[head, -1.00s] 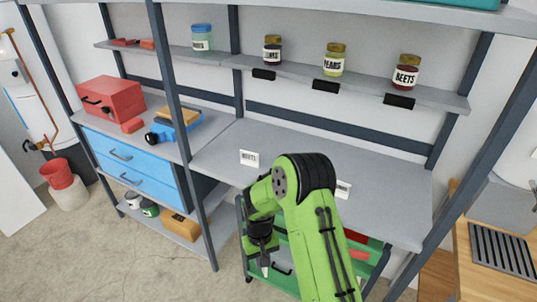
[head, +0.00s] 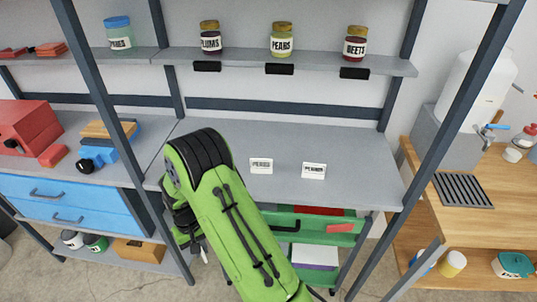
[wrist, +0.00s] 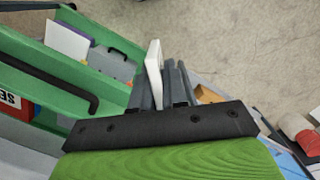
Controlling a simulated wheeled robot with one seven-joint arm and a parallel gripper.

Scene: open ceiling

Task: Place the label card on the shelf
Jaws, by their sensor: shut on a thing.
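The label card (wrist: 154,72) is a thin white card, seen nearly edge-on in the wrist view. My gripper (wrist: 161,84) is shut on it, and the card sticks out past the fingers. In the head view my gripper (head: 197,245) hangs low at the front left of the shelf, mostly hidden by my green arm. The upper shelf (head: 240,60) bears jars of plums (head: 210,38), pears (head: 282,40) and beets (head: 356,42) above black holders (head: 280,69).
A green drawer unit (head: 340,238) stands open under the shelf. A blue drawer cabinet (head: 70,200) and red toolbox (head: 25,128) are left. A dark upright post (head: 440,130) and wooden counter (head: 470,218) are right. Much of the grey shelf is bare.

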